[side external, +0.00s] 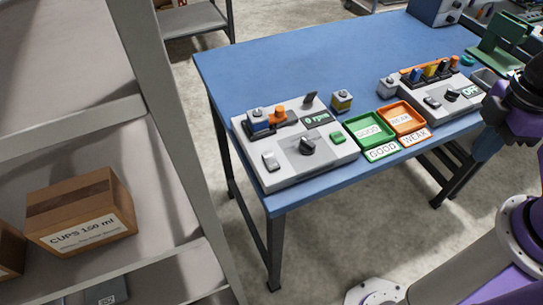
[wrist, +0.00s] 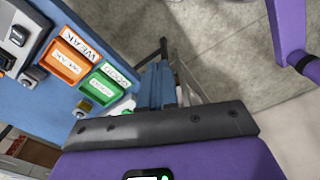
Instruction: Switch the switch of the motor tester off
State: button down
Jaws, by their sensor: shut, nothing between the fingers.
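The motor tester is the grey-white box (side external: 290,165) at the front left of the blue table, with a green "0 rpm" display (side external: 317,119). Its top carries a pale rocker switch (side external: 270,161), a black knob (side external: 307,146), a green button (side external: 338,138) and an orange clamp (side external: 280,117) by a small blue-and-grey motor (side external: 257,119). I cannot tell the rocker's position. My gripper (side external: 484,150) is at the right, off the table's front edge, well apart from the tester. In the wrist view its fingers (wrist: 160,88) are together and empty; the tester is mostly hidden there.
A green GOOD tray (side external: 385,143) and an orange WEAK tray (side external: 418,128) sit right of the tester. A second tester with an "OFF" display (side external: 470,91) stands further right. A loose motor (side external: 342,101) stands behind. A shelf with a cardboard box (side external: 80,212) is at left.

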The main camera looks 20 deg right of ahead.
jog(key=w+a+r+n, duration=0.2)
jog(key=w+a+n, duration=0.4)
jog(key=a, duration=0.2)
jog(key=w+a+r+n, duration=0.2)
jog(key=w+a+n, duration=0.4)
jog(key=a, duration=0.2)
jog(key=n+t, duration=0.1)
jog(key=n, duration=1)
send_over(269, 156)
jog(key=s, duration=0.2)
jog(key=shift+s+f, duration=0.2)
jog(key=shift+f, duration=0.45)
jog(key=f, duration=0.4)
jog(key=w+f, duration=0.1)
jog(key=f, duration=0.4)
jog(key=w+f, duration=0.1)
jog(key=f, duration=0.4)
